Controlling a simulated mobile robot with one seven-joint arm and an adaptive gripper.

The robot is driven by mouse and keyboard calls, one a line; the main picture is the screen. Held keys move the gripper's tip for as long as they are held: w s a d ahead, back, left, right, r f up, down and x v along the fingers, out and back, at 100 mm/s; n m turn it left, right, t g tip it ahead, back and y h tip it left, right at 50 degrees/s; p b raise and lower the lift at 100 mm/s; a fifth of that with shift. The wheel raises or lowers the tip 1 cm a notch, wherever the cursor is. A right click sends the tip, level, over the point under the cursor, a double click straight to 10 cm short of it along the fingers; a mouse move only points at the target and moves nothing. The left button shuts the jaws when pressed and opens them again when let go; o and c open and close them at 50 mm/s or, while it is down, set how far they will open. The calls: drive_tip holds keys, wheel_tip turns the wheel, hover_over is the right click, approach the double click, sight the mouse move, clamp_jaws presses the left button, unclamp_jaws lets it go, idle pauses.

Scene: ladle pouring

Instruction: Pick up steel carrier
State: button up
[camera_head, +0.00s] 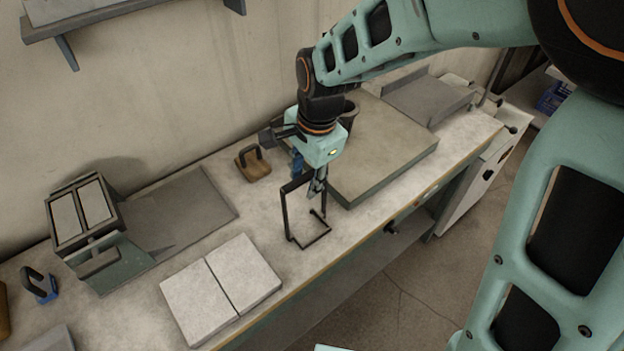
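A dark frame of thin bent bar, which looks like the steel carrier (287,218), is at the front middle of the workbench. Its upright bars rise toward my gripper and its open foot is low, at or just above the bench top. My gripper (317,188) points down at the upper right part of this frame. The fingertips overlap the frame's bar in this view. I cannot tell whether they are closed on it or only beside it.
Two pale slabs (220,288) lie on the workbench (255,215) left of the frame. A thick grey block (385,160) lies to the right. A box with two panels (82,215) stands at the left. A brown handled block (252,165) is behind.

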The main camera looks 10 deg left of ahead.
drive_tip(key=shift+f+b, duration=0.2)
drive_tip(key=shift+b, duration=0.1)
drive_tip(key=shift+c, duration=0.4)
clamp_jaws()
idle(0.5)
